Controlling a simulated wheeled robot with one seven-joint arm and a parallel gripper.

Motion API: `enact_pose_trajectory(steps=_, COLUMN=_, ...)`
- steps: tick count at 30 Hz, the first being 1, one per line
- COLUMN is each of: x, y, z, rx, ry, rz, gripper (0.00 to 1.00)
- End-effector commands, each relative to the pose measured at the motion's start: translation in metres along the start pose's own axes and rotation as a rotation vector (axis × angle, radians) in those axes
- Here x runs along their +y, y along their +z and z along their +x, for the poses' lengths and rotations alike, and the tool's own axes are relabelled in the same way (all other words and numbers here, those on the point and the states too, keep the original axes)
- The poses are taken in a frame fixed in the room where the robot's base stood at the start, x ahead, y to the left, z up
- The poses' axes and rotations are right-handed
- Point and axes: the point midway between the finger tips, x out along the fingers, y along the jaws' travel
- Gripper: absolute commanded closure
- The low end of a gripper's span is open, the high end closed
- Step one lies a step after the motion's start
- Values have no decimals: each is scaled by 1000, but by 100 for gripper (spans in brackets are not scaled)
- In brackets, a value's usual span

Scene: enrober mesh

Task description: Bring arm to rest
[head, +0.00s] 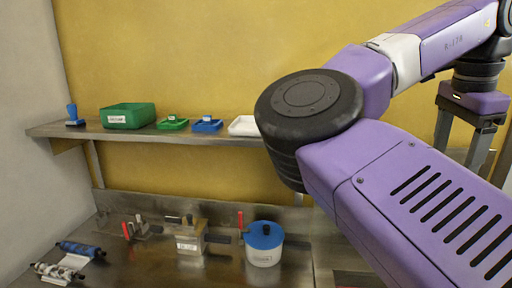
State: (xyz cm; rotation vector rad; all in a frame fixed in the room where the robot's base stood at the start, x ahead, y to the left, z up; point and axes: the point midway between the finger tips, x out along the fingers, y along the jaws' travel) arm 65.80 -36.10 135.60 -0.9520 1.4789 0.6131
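My purple arm fills the right half of the head view, bent at a large black joint. My gripper (462,140) points down at the right edge, in front of the yellow wall. Its two grey fingers stand apart with wall showing between them, and I see nothing held there. The fingertips are hidden behind my own arm link.
A steel shelf (52,130) on the wall bears a blue stamp-like item (72,115), a green bin (127,115), small green (172,124) and blue (207,125) trays and a white tray (243,126). Below, a steel counter (150,268) holds a blue-lidded pot (264,245), clamps and rollers.

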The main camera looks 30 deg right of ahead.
Motion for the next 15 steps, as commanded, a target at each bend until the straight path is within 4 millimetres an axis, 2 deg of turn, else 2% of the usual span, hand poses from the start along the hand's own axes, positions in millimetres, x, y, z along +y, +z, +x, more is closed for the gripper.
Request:
enact_pose_trajectory(steps=8, x=-39, y=-46, z=-5, rx=226, ry=-209, rz=-33, gripper=28)
enact_pose_trajectory(steps=15, x=-70, y=-84, z=-14, rx=531, ry=-365, rz=-88, gripper=28)
